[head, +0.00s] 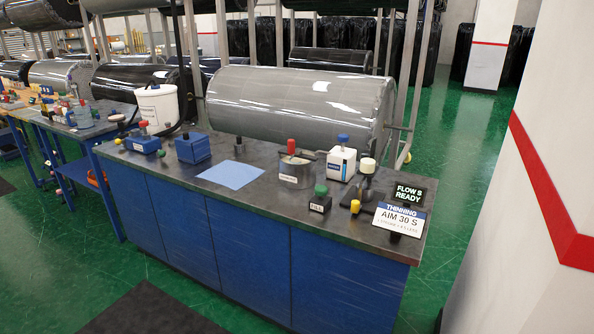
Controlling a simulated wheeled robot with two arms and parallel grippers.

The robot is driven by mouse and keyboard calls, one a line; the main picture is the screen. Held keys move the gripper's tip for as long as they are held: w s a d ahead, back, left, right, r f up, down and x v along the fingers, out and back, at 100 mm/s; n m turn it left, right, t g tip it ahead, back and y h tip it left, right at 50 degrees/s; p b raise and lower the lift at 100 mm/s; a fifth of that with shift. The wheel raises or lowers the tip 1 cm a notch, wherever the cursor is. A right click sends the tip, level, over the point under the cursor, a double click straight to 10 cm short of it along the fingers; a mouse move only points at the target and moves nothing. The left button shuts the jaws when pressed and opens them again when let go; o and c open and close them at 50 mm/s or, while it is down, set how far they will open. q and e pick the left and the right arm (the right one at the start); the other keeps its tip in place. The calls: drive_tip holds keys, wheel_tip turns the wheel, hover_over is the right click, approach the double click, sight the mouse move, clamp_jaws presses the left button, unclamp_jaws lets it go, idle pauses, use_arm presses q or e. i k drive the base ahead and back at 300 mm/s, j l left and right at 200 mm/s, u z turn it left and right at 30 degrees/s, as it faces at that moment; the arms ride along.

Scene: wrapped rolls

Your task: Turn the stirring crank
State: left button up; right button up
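A metal pot (295,173) with a white label stands on the right half of the dark bench top. A red knob (291,147) sits above its rim, with a dark bar beside it; this looks like the stirring crank, though its shape is too small to tell exactly. Neither of my grippers is in view, and nothing touches the pot or the knob.
Close around the pot are a white box with a blue cap (342,163), a green-knobbed block (320,199), a cream-topped stand (367,178) and a sign (399,219). A blue sheet (230,174) lies left. A wrapped roll (300,103) is behind.

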sight(292, 151)
drive_tip(key=i+j+z, duration=0.25)
drive_tip(key=i+j, duration=0.85)
